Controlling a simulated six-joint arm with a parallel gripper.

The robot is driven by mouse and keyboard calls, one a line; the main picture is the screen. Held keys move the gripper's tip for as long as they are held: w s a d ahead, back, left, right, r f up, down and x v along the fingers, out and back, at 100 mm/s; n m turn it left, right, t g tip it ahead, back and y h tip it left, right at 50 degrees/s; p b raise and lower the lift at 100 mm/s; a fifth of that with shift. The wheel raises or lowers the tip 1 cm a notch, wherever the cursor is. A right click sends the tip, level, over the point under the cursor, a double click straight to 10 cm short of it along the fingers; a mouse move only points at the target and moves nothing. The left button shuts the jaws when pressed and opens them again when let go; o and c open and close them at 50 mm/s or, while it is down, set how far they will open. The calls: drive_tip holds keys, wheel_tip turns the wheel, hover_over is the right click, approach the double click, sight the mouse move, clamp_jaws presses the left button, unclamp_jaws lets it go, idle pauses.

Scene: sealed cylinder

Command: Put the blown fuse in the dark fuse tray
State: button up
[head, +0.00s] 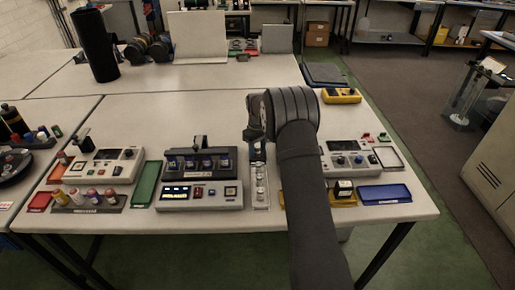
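My arm reaches in from the front, and my gripper (257,154) points down above the far end of a narrow pale holder (261,205). The holder carries several small round metallic pieces in a row. My wrist hides part of the area behind it, and the fingertips are too small to tell whether they are open or shut. I cannot pick out a blown fuse for certain. I cannot tell which container is the dark fuse tray; a dark flat tray (325,74) lies at the back right of the table.
Farther left are a green tray (146,184) and a rack of small bottles (88,203). On the right are a blue tray (384,194) and a control box (349,159).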

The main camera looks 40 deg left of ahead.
sight(258, 146)
wheel_tip(258, 146, up, 12)
drive_tip(key=shift+r, duration=0.2)
idle(0.5)
wheel_tip(258, 146, down, 12)
drive_tip(key=shift+r, duration=1.9)
drive_tip(key=shift+f, duration=0.1)
